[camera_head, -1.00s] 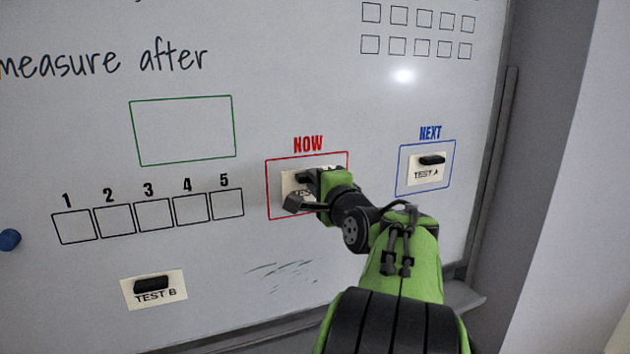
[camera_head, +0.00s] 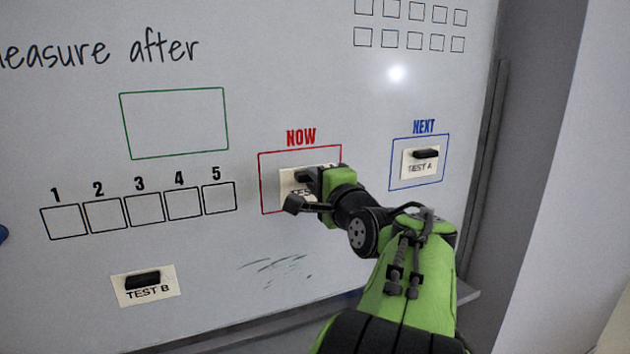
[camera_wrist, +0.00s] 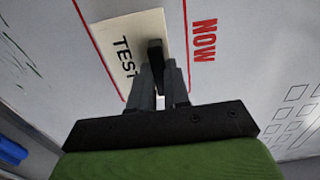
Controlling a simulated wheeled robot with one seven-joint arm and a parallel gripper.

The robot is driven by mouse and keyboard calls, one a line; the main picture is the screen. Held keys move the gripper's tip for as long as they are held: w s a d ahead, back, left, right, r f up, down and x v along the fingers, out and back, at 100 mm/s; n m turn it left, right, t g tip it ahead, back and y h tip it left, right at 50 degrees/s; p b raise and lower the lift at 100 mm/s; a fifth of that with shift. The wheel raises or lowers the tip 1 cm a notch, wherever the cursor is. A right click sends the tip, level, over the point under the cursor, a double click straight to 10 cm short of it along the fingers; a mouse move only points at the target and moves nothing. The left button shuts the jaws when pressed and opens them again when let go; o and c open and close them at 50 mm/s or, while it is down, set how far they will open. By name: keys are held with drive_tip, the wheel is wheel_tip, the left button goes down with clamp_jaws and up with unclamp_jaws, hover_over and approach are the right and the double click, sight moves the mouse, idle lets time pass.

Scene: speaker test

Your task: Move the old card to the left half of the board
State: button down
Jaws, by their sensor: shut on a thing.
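A cream card (camera_head: 287,184) is inside the red NOW box (camera_head: 262,190) on the whiteboard (camera_head: 240,60). Its print begins "TES"; the rest is hidden by my gripper. My gripper (camera_head: 305,190) is at this card, shut on its black handle. In the wrist view the card (camera_wrist: 120,40) reads "TEST", its last part covered, and the fingers (camera_wrist: 160,80) close around the black handle (camera_wrist: 156,50). A TEST B card (camera_head: 146,291) with a black handle is at the lower left of the board. A TEST A card (camera_head: 420,164) is in the blue NEXT box (camera_head: 398,180).
A green empty frame (camera_head: 122,125) and a row of numbered empty boxes (camera_head: 143,209) are on the left part of the board. Dark smudges (camera_head: 275,268) mark the lower middle. The board's frame (camera_head: 485,150) and grey wall are at right. A blue round thing (camera_head: 2,234) is at the left edge.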

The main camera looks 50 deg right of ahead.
drive_tip(key=shift+b+v, duration=0.55)
drive_tip(key=shift+v, duration=1.25)
